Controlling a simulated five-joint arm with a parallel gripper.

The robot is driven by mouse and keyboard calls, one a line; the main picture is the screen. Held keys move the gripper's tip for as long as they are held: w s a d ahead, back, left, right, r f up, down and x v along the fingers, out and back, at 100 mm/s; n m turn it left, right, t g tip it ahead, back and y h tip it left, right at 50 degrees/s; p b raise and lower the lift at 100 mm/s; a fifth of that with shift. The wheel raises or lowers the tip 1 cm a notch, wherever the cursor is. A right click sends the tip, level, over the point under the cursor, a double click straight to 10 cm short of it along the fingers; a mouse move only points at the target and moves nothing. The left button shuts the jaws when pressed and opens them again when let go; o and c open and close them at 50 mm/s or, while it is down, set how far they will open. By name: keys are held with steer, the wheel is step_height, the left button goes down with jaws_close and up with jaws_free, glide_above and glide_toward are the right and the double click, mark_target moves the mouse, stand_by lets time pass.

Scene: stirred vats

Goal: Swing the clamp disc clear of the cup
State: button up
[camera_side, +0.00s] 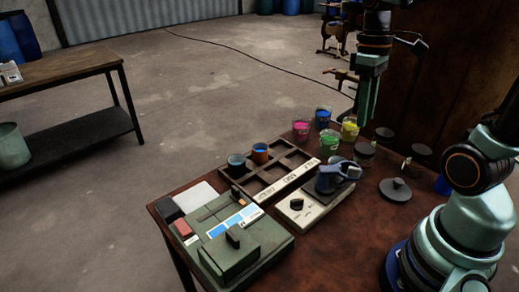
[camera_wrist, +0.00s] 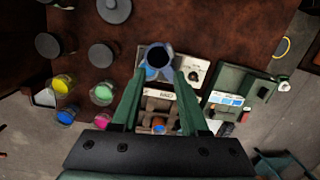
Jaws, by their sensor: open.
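In the wrist view a blue-grey round rim (camera_wrist: 159,56) with a dark middle shows over the plate (camera_wrist: 192,72), just beyond my fingertips. My gripper (camera_wrist: 156,82) is open and empty, its green fingers on either side of the rim in that picture. In the side view my gripper (camera_side: 366,118) hangs above and behind the cup, apart from it.
A wooden rack (camera_side: 262,187) with two filled cups stands left of the plate. Several cups of coloured liquid (camera_side: 328,141) stand behind. Dark lids (camera_side: 396,189) lie to the right. A green machine (camera_side: 235,250) fills the table's front left.

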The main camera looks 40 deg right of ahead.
steer(key=s+a+n+t, duration=0.1)
steer(key=s+a+n, duration=0.1)
steer(key=a+n, duration=0.15)
glide_toward(355, 165)
steer(key=shift+n, duration=0.45)
steer(key=a+f, duration=0.1)
steer(key=f, duration=0.1)
steer(key=s+a+f, duration=0.1)
steer(key=a+f, duration=0.1)
steer(key=s+a+f, duration=0.1)
steer(key=a+f, duration=0.1)
steer(key=shift+s+f, duration=0.1)
steer(key=shift+f, duration=0.05)
jaws_close()
stand_by(0.8)
